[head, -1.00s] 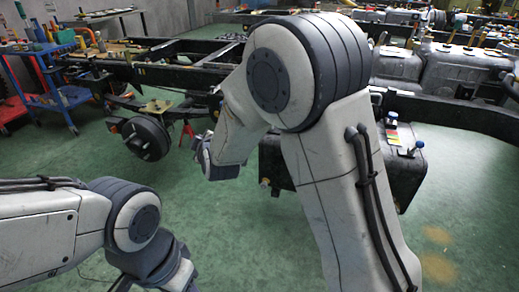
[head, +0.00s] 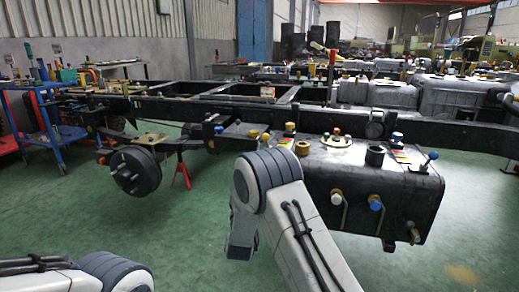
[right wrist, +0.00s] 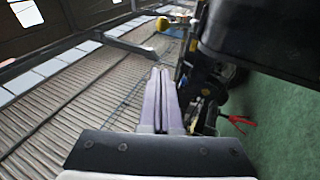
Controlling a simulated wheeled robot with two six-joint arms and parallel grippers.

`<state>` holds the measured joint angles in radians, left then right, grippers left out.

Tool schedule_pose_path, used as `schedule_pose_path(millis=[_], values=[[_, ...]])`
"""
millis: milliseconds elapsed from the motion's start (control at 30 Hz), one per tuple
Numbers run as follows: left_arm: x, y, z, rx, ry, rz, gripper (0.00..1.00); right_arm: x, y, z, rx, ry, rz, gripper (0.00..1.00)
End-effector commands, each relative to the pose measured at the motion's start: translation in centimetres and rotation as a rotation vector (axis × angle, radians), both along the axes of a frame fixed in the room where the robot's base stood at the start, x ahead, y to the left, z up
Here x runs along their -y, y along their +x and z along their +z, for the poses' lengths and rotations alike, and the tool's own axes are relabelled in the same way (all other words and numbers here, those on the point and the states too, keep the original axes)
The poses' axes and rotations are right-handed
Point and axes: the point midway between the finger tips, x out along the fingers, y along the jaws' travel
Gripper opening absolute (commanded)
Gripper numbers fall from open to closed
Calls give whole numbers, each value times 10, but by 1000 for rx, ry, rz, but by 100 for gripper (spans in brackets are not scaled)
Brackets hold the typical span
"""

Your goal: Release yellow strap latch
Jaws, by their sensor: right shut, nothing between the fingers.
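A black tank (head: 390,170) hangs on the chassis frame at center right. Another yellow knob (head: 290,127) stands at the tank's top left. I cannot tell for certain which yellow part is the strap latch. In the right wrist view a yellow round knob (right wrist: 162,23) shows just beyond my right gripper (right wrist: 160,72), which is shut and empty. In the head view the right gripper is hidden. My left gripper is out of view.
The dark chassis rail (head: 200,107) runs across behind the tank. A wheel hub (head: 135,171) and a red stand (head: 181,172) are to the left. A blue cart (head: 55,130) stands at far left. The green floor (head: 200,230) in front is clear.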

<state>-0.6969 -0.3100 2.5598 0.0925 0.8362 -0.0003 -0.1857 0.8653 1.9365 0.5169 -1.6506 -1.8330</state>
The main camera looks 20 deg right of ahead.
Motion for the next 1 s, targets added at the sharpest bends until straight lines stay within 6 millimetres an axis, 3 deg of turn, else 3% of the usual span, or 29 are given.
schedule_pose_path(millis=[267, 633, 800, 1000], values=[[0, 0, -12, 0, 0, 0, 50, 10, 24, 9, 5, 2, -1, 0], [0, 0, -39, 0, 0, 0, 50, 37, 90, 35, 4, 1, 0, 0], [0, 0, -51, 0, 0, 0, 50, 59, 97, 43, 3, 1, 0, 0], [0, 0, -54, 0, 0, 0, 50, 68, 100, 48, 0, 1, 3, 0]])
